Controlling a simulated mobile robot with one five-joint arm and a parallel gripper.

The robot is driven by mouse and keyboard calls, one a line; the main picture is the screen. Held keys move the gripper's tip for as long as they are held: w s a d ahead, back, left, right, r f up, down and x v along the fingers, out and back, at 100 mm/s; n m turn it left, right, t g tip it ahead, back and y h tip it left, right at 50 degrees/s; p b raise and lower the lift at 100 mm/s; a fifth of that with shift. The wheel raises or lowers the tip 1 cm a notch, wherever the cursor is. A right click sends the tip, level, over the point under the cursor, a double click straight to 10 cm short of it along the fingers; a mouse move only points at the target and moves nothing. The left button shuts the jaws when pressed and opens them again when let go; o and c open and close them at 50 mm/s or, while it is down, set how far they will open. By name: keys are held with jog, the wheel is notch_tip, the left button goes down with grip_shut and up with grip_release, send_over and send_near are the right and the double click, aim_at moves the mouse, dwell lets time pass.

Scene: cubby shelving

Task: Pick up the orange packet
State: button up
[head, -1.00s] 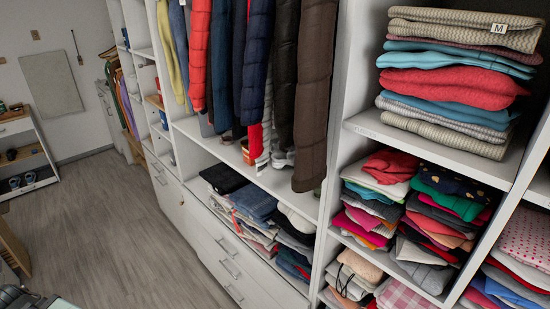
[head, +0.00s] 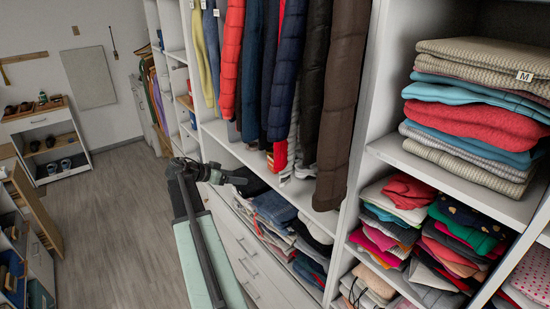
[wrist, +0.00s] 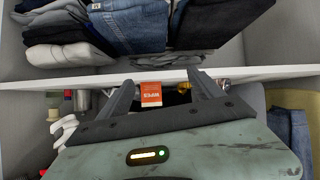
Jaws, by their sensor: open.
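In the wrist view a small orange packet (wrist: 151,94) with white lettering and a pale edge shows between the two dark fingers of my gripper (wrist: 161,80). The fingers are apart, one on each side of it in the picture, and I see no contact. The packet lies by the white shelf edge; its depth from the fingers is hard to tell. In the head view my gripper (head: 237,179) is in front of the shelving, near the folded jeans. I cannot make out the packet for sure in the head view.
Folded jeans (head: 273,208) lie on a shelf below hanging coats (head: 343,100). Stacked knitwear (head: 480,125) fills cubbies at the right. White drawers (head: 245,262) are under the jeans. A low shoe rack (head: 50,145) stands at the far left. The floor (head: 130,220) between is clear.

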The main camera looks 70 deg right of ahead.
aim_at(270, 163)
jog(key=s+d+r+m, duration=0.1)
jog(key=s+d, duration=0.1)
jog(key=s+d+r+m+g, duration=0.1)
jog(key=s+d, duration=0.2)
jog(key=s+d+r+m+g, duration=0.1)
jog(key=s+d, duration=0.2)
jog(key=shift+d+h+b, duration=0.25)
jog(key=shift+h+b, duration=0.05)
jog(key=shift+b, duration=0.05)
jog(key=x, duration=0.2)
jog(key=b+x, duration=0.1)
jog(key=x, duration=0.2)
jog(key=shift+s+d+r+b, duration=0.1)
jog(key=shift+s+d+b, duration=0.2)
jog(key=shift+s+d, duration=0.05)
jog(key=shift+a+r, duration=0.1)
jog(key=c, duration=1.4)
